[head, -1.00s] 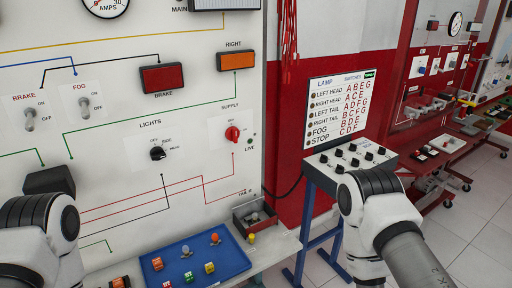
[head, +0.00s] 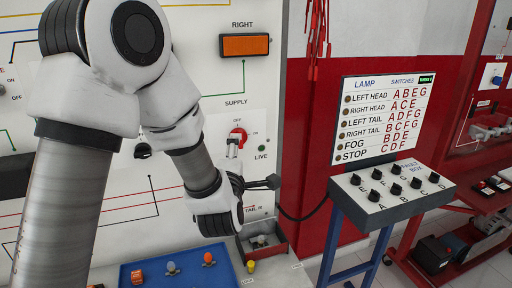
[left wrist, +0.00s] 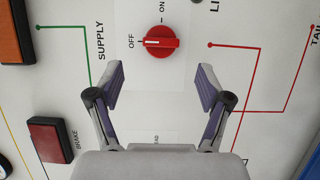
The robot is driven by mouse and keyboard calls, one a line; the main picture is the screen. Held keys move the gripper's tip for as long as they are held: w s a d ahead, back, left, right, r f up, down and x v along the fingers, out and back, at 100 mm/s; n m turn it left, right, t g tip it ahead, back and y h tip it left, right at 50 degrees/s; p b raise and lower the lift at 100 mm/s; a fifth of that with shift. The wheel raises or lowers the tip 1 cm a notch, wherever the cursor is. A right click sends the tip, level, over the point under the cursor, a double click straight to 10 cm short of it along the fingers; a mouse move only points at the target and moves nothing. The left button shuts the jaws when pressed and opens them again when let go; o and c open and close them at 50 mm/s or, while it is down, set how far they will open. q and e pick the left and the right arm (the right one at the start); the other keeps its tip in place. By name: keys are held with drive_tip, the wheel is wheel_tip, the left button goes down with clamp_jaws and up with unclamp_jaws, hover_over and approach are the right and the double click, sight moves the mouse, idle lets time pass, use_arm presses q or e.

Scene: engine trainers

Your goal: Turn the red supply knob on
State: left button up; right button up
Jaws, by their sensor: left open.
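The red supply knob (head: 238,136) is on the white panel, above the TAIL R label. In the left wrist view the red knob (left wrist: 160,42) has its white mark pointing at OFF; ON is marked around the dial. My left gripper (left wrist: 161,76) is open and empty. Its two fingers are spread to either side below the knob in that view, apart from it. In the head view my left gripper (head: 250,165) is in front of the panel just below the knob. My right gripper is not in view.
A black lights knob (head: 142,150) is partly behind my left arm. An orange lamp (head: 245,45) is above. A small bin (head: 275,246) and a blue tray (head: 185,268) are below. A fault box (head: 392,190) with several black knobs stands to the right.

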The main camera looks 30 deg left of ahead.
use_arm(q)
drive_tip(key=p+x, duration=0.2)
drive_tip(key=x, duration=0.5)
drive_tip(key=shift+w+a, duration=0.15)
drive_tip(key=shift+w, duration=0.2)
drive_tip(key=c, duration=1.2)
